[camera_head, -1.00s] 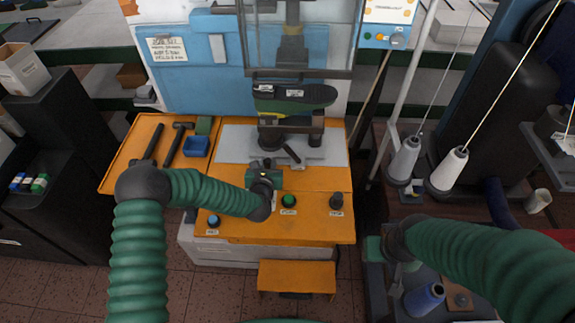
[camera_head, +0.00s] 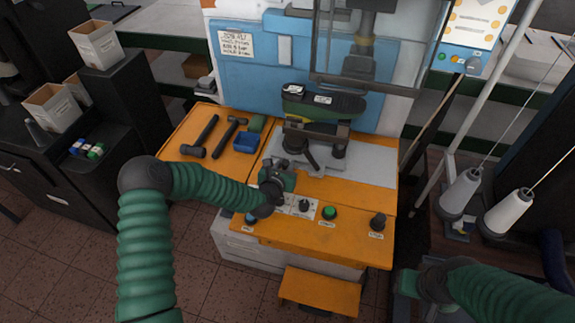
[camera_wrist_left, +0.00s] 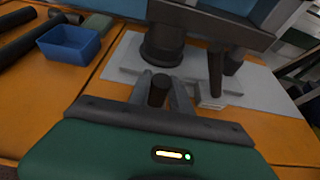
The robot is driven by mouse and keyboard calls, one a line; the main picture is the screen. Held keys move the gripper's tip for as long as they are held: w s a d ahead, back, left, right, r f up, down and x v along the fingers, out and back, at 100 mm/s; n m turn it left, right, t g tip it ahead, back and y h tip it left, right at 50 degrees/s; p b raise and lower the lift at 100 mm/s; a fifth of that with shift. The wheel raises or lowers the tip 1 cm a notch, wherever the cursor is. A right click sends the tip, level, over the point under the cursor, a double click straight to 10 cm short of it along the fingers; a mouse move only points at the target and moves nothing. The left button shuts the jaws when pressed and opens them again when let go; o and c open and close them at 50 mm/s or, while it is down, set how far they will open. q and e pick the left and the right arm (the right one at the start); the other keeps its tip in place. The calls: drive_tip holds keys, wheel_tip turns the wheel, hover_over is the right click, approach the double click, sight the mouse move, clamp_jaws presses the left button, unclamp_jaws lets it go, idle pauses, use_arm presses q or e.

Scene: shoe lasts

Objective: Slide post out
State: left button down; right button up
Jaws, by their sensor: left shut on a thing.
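The post (camera_head: 297,142) is a dark column on the grey plate (camera_head: 365,168) of the orange machine table, under a green-and-black shoe-shaped piece (camera_head: 322,104). A dark lever (camera_head: 311,157) stands at its right; the wrist view shows it too (camera_wrist_left: 216,72). My left gripper (camera_head: 285,170) is at the front of the post. In the left wrist view its fingers close around a short dark round handle (camera_wrist_left: 158,90), in front of the post's base (camera_wrist_left: 162,50). How the handle joins the post is hidden. My right gripper (camera_head: 408,284) is low at the right, its fingers unclear.
A blue tray (camera_head: 246,142) and hammers (camera_head: 206,135) lie on the table's left. Buttons and knobs, including a green button (camera_head: 329,212), line the front. White thread cones (camera_head: 460,194) stand at the right. The clear guard (camera_head: 368,45) hangs above the post.

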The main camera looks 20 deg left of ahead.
use_arm(q)
drive_tip(key=c, duration=1.5)
unclamp_jaws()
drive_tip(key=shift+a, duration=0.25)
drive_tip(key=o, duration=0.3)
drive_tip(key=shift+a, duration=0.1)
drive_tip(key=shift+s+r, duration=0.15)
drive_tip(key=shift+s, duration=0.25)
drive_tip(key=v, duration=1.6)
